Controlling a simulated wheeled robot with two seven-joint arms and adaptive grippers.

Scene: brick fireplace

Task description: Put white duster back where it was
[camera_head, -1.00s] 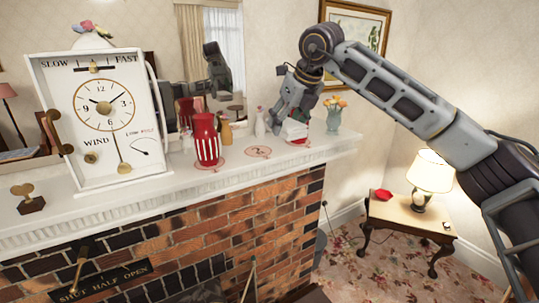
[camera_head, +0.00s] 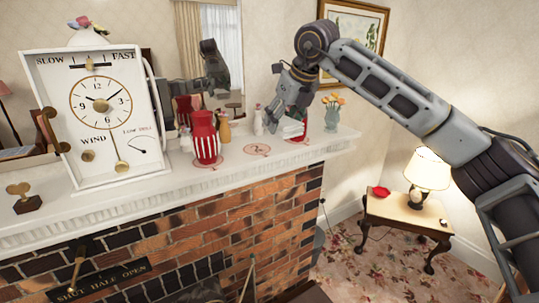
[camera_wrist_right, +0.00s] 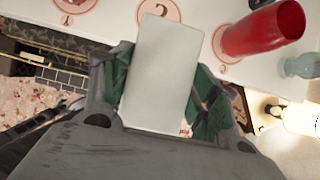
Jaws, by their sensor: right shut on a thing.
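My right gripper (camera_head: 284,112) is over the right part of the white mantel and shut on the white duster (camera_head: 291,127). In the right wrist view the duster (camera_wrist_right: 160,65) is a plain white block between the green-padded fingers. Its far end overlaps a pink disc marked like a 2 (camera_wrist_right: 160,11). In the head view this disc (camera_head: 257,150) lies bare, left of the duster. A red object (camera_head: 301,138) shows beside the duster, mostly hidden; in the wrist view it is a red cylinder (camera_wrist_right: 265,30) by another disc. I cannot tell whether the duster touches the mantel. My left gripper is not in view.
A red-and-white striped vase (camera_head: 206,140) stands on a pink disc left of the bare one. Small bottles (camera_head: 224,128) stand behind. A teal flower vase (camera_head: 331,118) is close on the right. The white clock (camera_head: 104,118) fills the mantel's left.

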